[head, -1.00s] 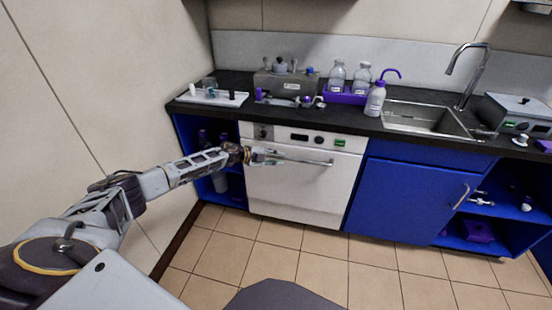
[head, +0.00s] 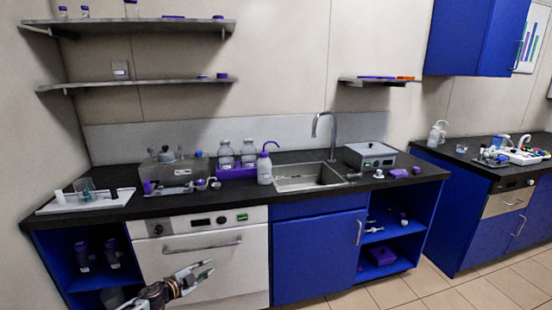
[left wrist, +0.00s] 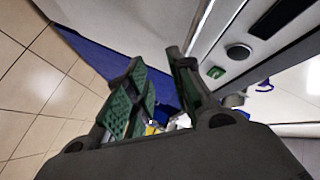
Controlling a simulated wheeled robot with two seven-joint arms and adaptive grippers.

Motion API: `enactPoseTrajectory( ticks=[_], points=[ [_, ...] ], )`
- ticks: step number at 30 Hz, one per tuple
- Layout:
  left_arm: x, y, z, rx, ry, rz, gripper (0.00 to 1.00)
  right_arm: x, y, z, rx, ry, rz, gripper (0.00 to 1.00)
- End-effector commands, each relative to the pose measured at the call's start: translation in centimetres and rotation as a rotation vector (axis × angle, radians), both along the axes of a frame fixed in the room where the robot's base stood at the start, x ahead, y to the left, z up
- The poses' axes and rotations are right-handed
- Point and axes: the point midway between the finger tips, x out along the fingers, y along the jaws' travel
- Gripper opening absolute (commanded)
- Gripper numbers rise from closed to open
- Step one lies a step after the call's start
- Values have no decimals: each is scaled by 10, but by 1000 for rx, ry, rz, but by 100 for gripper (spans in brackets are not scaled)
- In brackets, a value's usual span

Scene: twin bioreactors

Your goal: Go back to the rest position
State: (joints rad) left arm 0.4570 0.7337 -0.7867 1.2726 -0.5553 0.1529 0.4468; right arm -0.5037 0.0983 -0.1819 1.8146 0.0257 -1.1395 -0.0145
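My left gripper (head: 205,272) is at the bottom of the head view, in front of the white dishwasher (head: 205,262) and below its handle (head: 203,247) in the picture. Its two fingers are apart with nothing between them. In the left wrist view the green-padded fingers of this gripper (left wrist: 158,80) also stand apart and empty, with the dishwasher's control panel (left wrist: 235,50) at the upper right. The dishwasher door is shut. My right gripper is in neither view.
A black counter (head: 235,192) runs above the dishwasher, with a white tray (head: 85,201), a purple bottle rack (head: 236,173) and a sink (head: 305,178). A blue cupboard (head: 315,258) is shut. Open floor (head: 420,290) shows at the lower right.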

Motion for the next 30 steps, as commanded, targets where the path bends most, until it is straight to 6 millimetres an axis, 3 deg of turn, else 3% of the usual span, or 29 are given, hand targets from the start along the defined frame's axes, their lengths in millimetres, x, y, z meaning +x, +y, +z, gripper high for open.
enactPoseTrajectory(
  ticks=[7,17,30],
  points=[
    [-26,-32,-35,-94,63,140,23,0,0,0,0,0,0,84],
    [-73,-54,-83,-184,202,341,23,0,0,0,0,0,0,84],
    [-166,-67,-152,-259,487,606,23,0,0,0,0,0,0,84]
  ],
)
